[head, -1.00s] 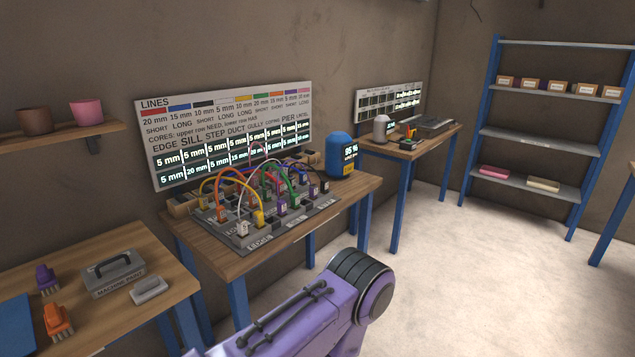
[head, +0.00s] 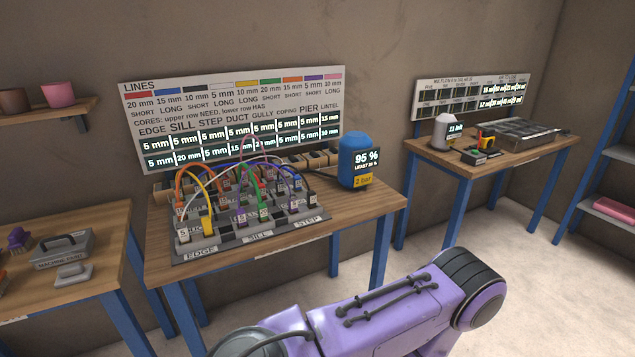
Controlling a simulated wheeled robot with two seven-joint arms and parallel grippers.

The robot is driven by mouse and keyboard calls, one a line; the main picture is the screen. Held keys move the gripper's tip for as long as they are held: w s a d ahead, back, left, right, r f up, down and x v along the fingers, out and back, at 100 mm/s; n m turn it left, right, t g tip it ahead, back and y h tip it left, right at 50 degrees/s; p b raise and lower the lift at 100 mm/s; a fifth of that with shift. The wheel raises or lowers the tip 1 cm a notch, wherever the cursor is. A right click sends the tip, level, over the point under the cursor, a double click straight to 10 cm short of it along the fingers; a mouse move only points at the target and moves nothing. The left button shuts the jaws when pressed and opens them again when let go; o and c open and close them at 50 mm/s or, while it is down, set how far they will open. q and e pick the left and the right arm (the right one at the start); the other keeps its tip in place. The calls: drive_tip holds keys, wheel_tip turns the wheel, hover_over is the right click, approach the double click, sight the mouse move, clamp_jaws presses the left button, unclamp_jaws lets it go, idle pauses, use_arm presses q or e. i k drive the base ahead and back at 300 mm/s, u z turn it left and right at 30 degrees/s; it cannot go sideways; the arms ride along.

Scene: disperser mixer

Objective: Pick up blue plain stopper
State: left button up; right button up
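I cannot make out a blue plain stopper for certain in the head view. Small blue-topped pieces (head: 297,181) stand at the right side of the grey plug board (head: 195,253), too small to identify. The board lies on the middle wooden table and carries several plugs joined by coloured cables. Neither gripper is in view; only a purple arm link of mine shows at the bottom.
A blue tank with a 95 % display (head: 354,160) stands on the middle table (head: 372,205). The LINES panel (head: 235,115) is behind it. A left table (head: 100,220) holds a machine guard and brushes. A far table (head: 545,158) holds a grey tray. Floor at right is clear.

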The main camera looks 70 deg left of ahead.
sight(296, 181)
drive_tip(key=u, duration=0.4)
drive_tip(key=i, duration=1.1)
drive_tip(key=u, duration=0.7)
